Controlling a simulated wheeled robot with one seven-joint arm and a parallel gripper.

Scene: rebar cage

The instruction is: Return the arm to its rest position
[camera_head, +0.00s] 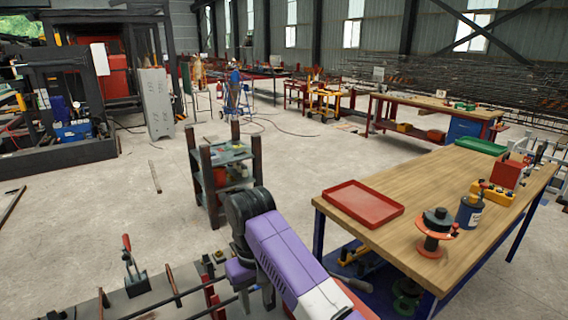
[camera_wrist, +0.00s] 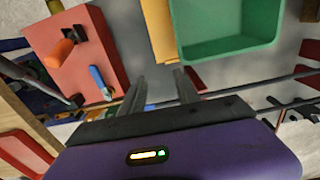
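My gripper (camera_wrist: 160,88) shows in the wrist view with its two fingers apart and nothing visible between them. Its fingers extend over a grey surface (camera_wrist: 210,75), between a red block (camera_wrist: 92,55) on the left and a green tray (camera_wrist: 228,50) on the right. In the head view my purple and white arm is bent, its dark elbow raised at the lower middle. The gripper cannot be made out in that view.
A wooden-topped workbench (camera_head: 470,178) stands at the right, close to my arm, with a red tray (camera_head: 363,203) and an orange-and-black spool (camera_head: 436,232). A dark shelf rack (camera_head: 222,175) stands just beyond the arm. Open floor (camera_head: 100,210) lies left.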

